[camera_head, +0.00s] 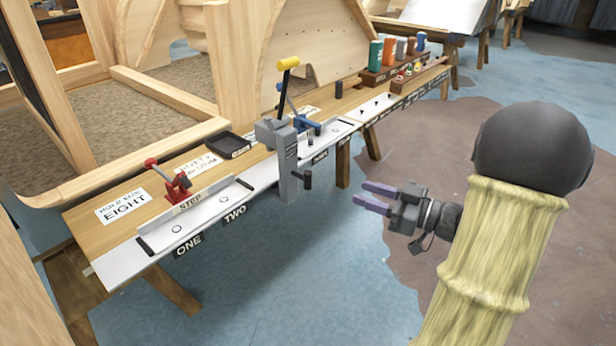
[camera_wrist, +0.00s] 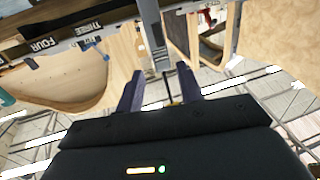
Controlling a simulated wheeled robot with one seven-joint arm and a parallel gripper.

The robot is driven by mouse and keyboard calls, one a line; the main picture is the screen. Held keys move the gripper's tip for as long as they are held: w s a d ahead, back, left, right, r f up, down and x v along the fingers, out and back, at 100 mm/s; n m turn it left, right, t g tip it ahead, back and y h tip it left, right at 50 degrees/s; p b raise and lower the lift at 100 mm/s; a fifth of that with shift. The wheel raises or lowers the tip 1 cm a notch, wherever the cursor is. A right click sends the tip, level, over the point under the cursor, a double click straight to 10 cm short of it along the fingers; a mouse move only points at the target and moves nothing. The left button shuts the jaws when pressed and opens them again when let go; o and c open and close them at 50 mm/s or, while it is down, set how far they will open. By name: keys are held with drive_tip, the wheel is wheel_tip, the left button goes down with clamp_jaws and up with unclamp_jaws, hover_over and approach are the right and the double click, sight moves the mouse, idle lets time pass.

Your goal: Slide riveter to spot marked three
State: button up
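The riveter (camera_head: 286,165) is a grey upright tool with a yellow-tipped lever, standing at the front edge of the bench between the labels TWO (camera_head: 235,214) and THREE (camera_head: 320,158). Its small black side knob (camera_head: 308,180) faces my side. My gripper (camera_head: 361,194) has two purple fingers, spread apart and empty, in the air to the right of the riveter and clear of it. In the wrist view, the riveter (camera_wrist: 156,40) shows beyond the open fingers, and the label THREE (camera_wrist: 88,29) shows to its left. The exact spot three is partly hidden behind the riveter.
The long bench carries a white rail strip (camera_head: 205,218), a red clamp (camera_head: 172,182), a blue clamp (camera_head: 305,122) and a black tray (camera_head: 228,144). Colored bins (camera_head: 390,52) stand at its far end. Open floor (camera_head: 325,270) lies in front of the bench.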

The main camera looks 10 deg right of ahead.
sight(308, 173)
drive_tip(key=b+x, duration=0.4)
drive_tip(key=x, duration=1)
drive_tip(key=shift+w+a, duration=0.25)
drive_tip(key=shift+a, duration=0.05)
clamp_jaws()
